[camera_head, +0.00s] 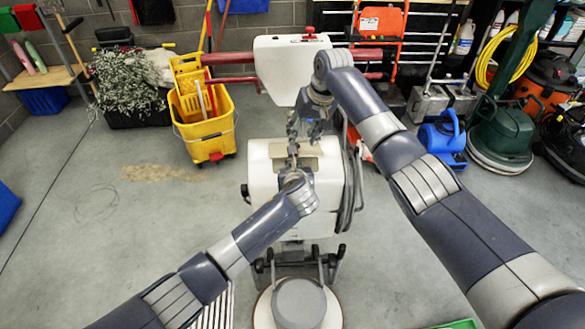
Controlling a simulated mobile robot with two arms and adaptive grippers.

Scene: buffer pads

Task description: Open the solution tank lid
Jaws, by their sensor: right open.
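A white machine body (262,188) stands upright in the middle, with a tan panel (262,151) on its top. I cannot tell for sure whether this panel is the tank lid. A second white housing (280,75) with a red knob (310,33) stands behind it. My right gripper (303,138) is open above the back of the white body's top, pointing down. My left gripper (293,155) is over the tan panel; its fingers are small and partly hidden by my wrist. I cannot tell whether either gripper touches the machine.
Red bars (228,58) run sideways at the rear housing. A yellow mop bucket (205,137) stands at the left, a blue blower (443,137) and a green floor machine (500,130) at the right.

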